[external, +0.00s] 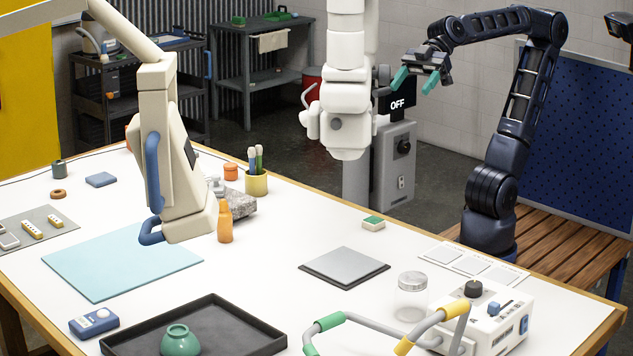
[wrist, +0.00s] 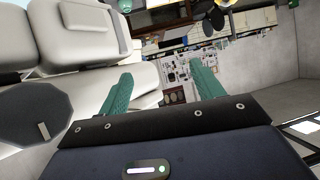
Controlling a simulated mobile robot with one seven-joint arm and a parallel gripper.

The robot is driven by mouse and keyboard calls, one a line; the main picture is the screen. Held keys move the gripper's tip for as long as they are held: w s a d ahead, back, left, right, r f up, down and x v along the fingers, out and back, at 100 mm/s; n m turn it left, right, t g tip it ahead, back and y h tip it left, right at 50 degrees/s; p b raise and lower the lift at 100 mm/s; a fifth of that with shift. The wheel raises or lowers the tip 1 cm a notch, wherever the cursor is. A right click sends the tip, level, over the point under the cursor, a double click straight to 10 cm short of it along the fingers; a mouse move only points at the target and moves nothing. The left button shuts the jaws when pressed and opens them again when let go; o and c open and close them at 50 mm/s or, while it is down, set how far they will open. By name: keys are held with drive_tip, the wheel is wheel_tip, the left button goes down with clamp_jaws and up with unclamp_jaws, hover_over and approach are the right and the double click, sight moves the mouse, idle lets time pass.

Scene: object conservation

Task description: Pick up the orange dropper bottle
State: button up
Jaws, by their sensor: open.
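The orange dropper bottle (external: 225,224) stands upright on the white table in the external view, close to the right of the base of a cream stand with a blue handle. My gripper (external: 414,82) is on the dark blue arm at the upper right. It is open and empty, high above and well to the right of the bottle, beyond the table's far edge. Its two teal fingers are spread apart in the wrist view (wrist: 160,86). I cannot make out the bottle in the wrist view.
The cream stand (external: 170,150) and a grey stone block (external: 238,205) crowd the bottle. A yellow pen cup (external: 256,183) and an orange jar (external: 231,172) stand behind it. A white machine (external: 340,100) hangs between my gripper and the bottle. A black tray (external: 255,325) lies in front.

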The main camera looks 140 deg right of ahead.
drive_tip(key=w+d+r+h, duration=0.1)
drive_tip(key=w+d+r, duration=0.1)
drive_tip(key=d+r, duration=0.1)
drive_tip(key=w+d+r+t+h, duration=0.1)
drive_tip(key=w+d+r+h, duration=0.1)
drive_tip(key=d, duration=0.1)
drive_tip(key=w+d+r+h, duration=0.2)
drive_tip(key=d+r, duration=0.1)
drive_tip(key=d, duration=0.1)
drive_tip(key=shift+w+d+r+n, duration=0.1)
drive_tip(key=shift+w+r+n, duration=0.1)
drive_tip(key=shift+r+n, duration=0.2)
drive_tip(key=w+d+r+n+h, duration=0.2)
drive_tip(key=w+d+n+h, duration=0.25)
drive_tip(key=w+d, duration=0.85)
drive_tip(key=s+d+f+n+g, duration=0.2)
drive_tip(key=s+d+f+n, duration=0.25)
drive_tip(key=d+f, duration=0.6)
drive_tip(key=s+d+f+n+g, duration=0.3)
drive_tip(key=d+f+n, duration=0.3)
drive_tip(key=d, duration=0.7)
drive_tip(key=n+g+y, duration=0.4)
drive_tip(key=n+g, duration=0.1)
drive_tip(key=n, duration=0.3)
approach(227, 209)
drive_tip(key=x, duration=0.8)
drive_tip(key=shift+s+d, duration=0.3)
drive_tip(key=shift+x, duration=2.4)
drive_tip(key=shift+s, duration=0.1)
drive_tip(key=c, duration=1.1)
